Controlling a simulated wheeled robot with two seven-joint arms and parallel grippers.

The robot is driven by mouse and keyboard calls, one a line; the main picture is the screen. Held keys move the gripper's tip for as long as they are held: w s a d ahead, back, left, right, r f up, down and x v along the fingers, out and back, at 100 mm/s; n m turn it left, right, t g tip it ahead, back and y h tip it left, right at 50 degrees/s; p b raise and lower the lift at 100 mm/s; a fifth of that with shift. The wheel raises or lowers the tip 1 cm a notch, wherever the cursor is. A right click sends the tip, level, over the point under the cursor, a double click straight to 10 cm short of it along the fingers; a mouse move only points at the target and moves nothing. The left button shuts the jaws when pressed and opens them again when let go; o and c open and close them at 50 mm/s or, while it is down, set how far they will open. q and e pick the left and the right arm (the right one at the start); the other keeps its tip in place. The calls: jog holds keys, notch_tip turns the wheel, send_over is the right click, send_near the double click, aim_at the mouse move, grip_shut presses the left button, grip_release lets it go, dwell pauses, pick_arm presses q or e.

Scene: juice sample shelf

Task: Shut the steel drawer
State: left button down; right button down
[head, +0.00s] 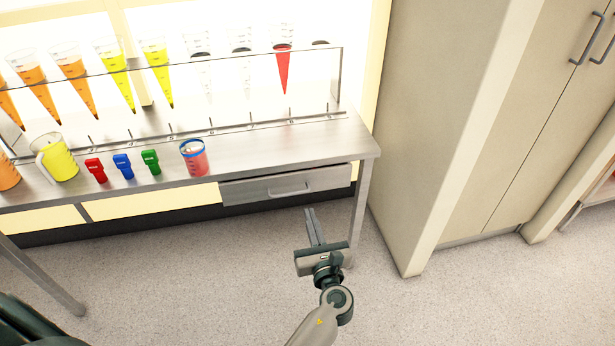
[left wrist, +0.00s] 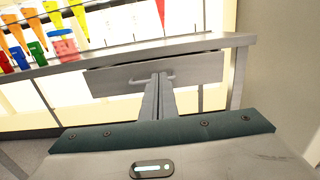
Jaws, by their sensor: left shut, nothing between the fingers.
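The steel drawer (head: 249,191) is under the right end of the steel table, with a bar handle (head: 289,189) on its front. In the left wrist view the drawer front (left wrist: 112,84) shows a thin dark gap along its top edge; I cannot tell exactly how far out it stands. My left gripper (head: 309,211) is shut and empty, below and in front of the drawer in the head view. My right gripper is not in view.
The steel table (head: 290,145) bears a yellow jug (head: 60,163), red, blue and green small items, and a red cup (head: 196,162). Behind them is a rack of cones. A table leg (head: 361,210) stands right of the drawer, then a tall cabinet (head: 440,110). Floor in front is clear.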

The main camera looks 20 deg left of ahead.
aim_at(299, 174)
pick_arm(q)
jog(key=shift+w+d+f, duration=0.2)
jog(key=shift+w, duration=0.05)
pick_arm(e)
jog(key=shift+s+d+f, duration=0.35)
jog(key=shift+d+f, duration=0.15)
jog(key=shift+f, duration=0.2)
pick_arm(q)
jog(key=shift+w, duration=0.1)
